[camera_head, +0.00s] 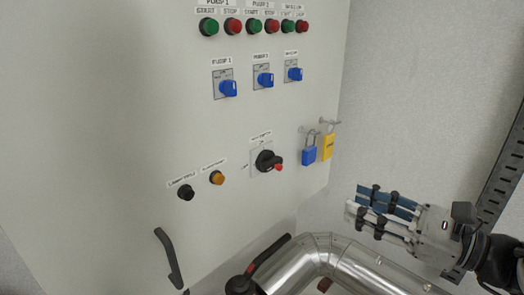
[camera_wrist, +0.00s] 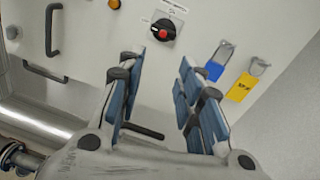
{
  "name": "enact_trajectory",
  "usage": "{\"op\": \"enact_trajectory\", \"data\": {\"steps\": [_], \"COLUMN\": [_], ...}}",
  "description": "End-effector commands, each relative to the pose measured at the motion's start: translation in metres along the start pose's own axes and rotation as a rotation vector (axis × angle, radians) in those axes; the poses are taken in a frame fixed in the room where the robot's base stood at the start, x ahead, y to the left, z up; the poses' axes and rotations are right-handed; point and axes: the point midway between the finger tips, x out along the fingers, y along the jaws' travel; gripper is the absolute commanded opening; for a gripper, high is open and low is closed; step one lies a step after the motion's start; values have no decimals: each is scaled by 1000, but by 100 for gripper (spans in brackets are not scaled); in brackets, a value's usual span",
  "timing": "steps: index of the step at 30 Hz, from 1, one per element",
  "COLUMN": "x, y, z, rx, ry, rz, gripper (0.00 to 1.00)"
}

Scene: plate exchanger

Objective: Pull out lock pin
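A black rotary switch (camera_head: 266,160) with a small red part (camera_head: 279,167) at its tip sits on the cabinet front. The red part may be the lock pin; I cannot tell for sure. In the wrist view the switch (camera_wrist: 163,30) shows a red centre and lies beyond my fingertips. My gripper (camera_head: 354,199) is to the right of the cabinet, apart from the switch. In the wrist view my gripper (camera_wrist: 160,66) is open, with nothing between its blue-padded fingers.
A blue padlock (camera_head: 309,154) and a yellow tag or padlock (camera_head: 328,147) hang on the cabinet's right side. Blue selector switches (camera_head: 228,88) and push buttons (camera_head: 209,27) sit higher up. Silver pipe (camera_head: 345,262) runs below, with a black-and-red handle (camera_head: 266,256).

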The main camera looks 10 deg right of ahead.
Motion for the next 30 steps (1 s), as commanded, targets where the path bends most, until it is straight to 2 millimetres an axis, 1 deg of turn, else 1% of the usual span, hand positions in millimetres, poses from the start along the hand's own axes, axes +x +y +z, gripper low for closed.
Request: {"op": "enact_trajectory", "data": {"steps": [2,5,8,21,24,27,30], "x": [0,12,30,126,144,157,166], "y": [-4,-4,-2,-4,-4,-5,-6], "z": [3,3,3,4,4,4,4], "rx": [9,8,8,6,7,6,6], "ry": [-13,-15,-14,-12,-11,-12,-10], "rz": [-17,-14,-11,-9,-9,-12,-14], "gripper": [33,33,33,33,33,33,33]}}
